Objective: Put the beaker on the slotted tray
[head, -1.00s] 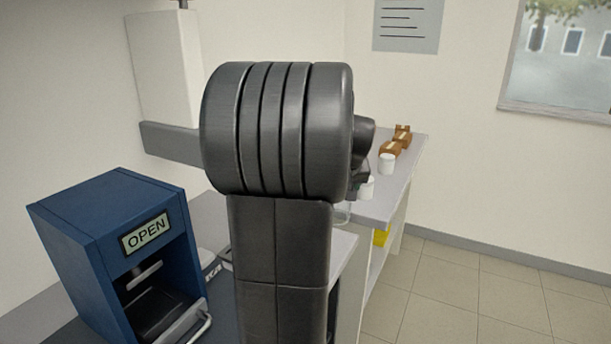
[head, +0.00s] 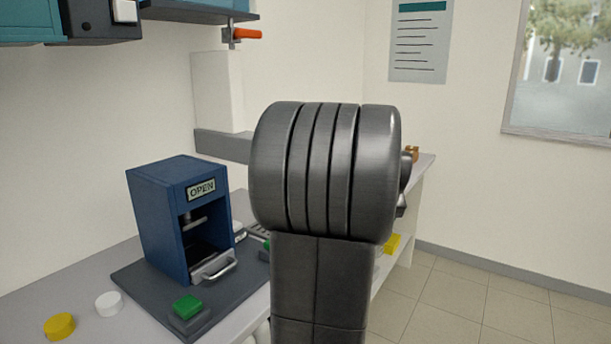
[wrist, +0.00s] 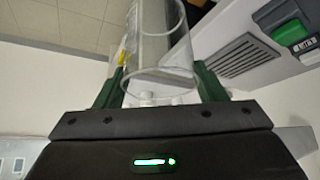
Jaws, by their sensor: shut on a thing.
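The clear beaker (wrist: 158,45) is between the green fingers of my gripper (wrist: 160,84) in the wrist view, and the gripper is shut on it. Its round rim faces the camera, and the beaker appears off the worktop. The slotted tray (wrist: 236,66) shows as a grey grille on the pale worktop, to the right of the beaker in the wrist view and apart from it. In the head view a small part of the slotted tray (head: 257,234) shows beside my arm. My arm hides the gripper and beaker there.
A blue box (head: 155,225) with an OPEN sign stands on a dark base with a green button (head: 187,306). A yellow cap (head: 60,326) and a white cap (head: 109,303) lie at the left. A green-topped device (wrist: 285,25) is beside the tray in the wrist view.

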